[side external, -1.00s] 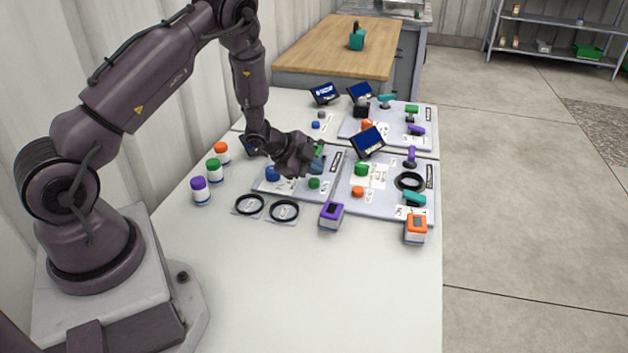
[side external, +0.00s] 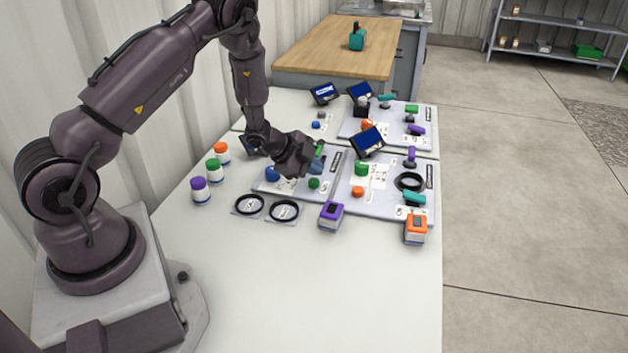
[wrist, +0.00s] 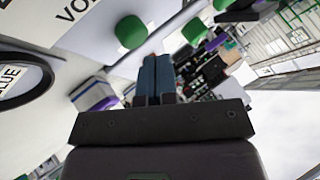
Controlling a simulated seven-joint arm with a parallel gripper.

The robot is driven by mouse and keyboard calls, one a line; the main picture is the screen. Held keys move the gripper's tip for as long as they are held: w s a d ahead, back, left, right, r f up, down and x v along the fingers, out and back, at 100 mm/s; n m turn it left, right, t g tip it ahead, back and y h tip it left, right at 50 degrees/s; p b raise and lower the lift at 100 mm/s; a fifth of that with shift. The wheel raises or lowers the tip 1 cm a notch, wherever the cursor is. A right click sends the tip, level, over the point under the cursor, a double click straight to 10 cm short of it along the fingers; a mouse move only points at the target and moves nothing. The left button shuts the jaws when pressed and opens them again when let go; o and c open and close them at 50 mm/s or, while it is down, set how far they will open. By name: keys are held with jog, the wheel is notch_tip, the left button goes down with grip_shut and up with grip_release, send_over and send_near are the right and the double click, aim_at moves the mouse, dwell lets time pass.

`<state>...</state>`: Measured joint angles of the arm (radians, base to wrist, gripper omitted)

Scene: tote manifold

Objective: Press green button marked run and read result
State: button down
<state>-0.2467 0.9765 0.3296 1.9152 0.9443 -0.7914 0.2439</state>
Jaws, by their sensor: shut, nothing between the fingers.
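My gripper (side external: 318,160) hangs over the left panel (side external: 330,190) in the side view, with its fingers pressed together and nothing between them. In the wrist view the blue fingers (wrist: 157,72) point up the picture. A round green button (side external: 314,183) stands on the left panel, a little below the fingers in the picture. I cannot read a run mark on either. A screen (side external: 367,141) stands tilted behind, its text unreadable.
A blue knob (side external: 272,173) is left of my gripper. Black rings (side external: 284,210), a purple-topped block (side external: 331,215) and an orange-topped block (side external: 416,229) lie in front. Several capped jars (side external: 200,190) stand at left. The near table (side external: 300,290) is clear.

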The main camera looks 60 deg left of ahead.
aim_at(313, 182)
dwell(0.5)
jog(key=shift+f, duration=0.4)
jog(key=shift+f, duration=0.5)
dwell(0.5)
jog(key=shift+r, duration=0.9)
jog(key=shift+r, duration=2.55)
